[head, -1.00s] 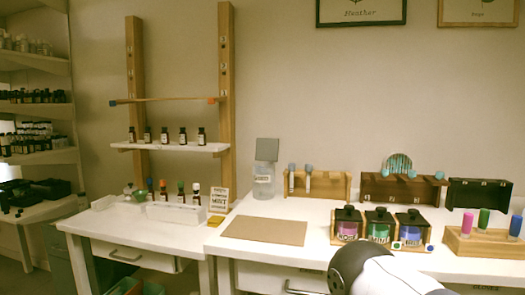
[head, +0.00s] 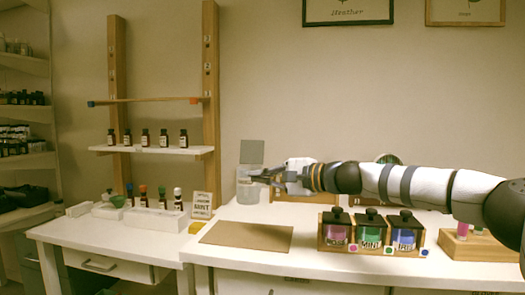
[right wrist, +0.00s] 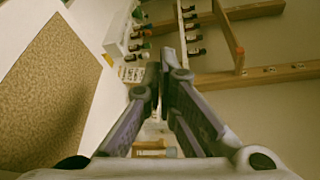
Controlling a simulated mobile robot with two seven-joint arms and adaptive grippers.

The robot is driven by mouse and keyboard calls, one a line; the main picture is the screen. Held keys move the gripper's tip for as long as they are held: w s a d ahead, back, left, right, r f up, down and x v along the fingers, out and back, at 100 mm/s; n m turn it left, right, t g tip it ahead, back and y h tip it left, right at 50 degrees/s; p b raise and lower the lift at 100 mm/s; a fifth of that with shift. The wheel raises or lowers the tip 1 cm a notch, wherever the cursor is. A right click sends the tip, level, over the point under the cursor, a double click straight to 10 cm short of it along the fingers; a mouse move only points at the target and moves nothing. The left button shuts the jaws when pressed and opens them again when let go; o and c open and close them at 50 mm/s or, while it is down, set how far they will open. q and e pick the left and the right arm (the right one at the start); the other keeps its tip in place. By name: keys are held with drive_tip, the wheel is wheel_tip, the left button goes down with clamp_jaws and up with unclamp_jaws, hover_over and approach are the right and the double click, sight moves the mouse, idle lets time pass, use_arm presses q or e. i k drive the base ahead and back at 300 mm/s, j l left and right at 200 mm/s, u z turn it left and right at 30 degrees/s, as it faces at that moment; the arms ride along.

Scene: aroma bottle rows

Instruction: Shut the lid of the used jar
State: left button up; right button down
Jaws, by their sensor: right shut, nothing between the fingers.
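The used jar (head: 244,190) is a clear, pale jar at the back of the right table. Its grey square lid (head: 251,152) stands open, upright above the jar's rear. My right gripper (head: 256,176) is shut and empty. In the head view its fingertips overlap the jar's upper right part, just below the lid; I cannot tell whether they touch. In the right wrist view the shut fingers (right wrist: 163,70) point toward the shelf side, and I cannot make out the jar clearly. My left gripper is not in view.
A brown mat (head: 245,236) lies on the table in front of the jar. A wooden rack (head: 372,240) with three dark-lidded colored jars stands below my right arm. Small bottles stand on a white shelf (head: 150,150) at left, with more bottles on the table under it.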

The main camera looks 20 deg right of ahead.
sight(252, 153)
drive_tip(key=i+l, duration=1.05)
drive_tip(key=i+j, duration=0.2)
drive_tip(key=i, duration=0.15)
drive_tip(key=k+j, duration=0.1)
drive_tip(key=j, duration=0.1)
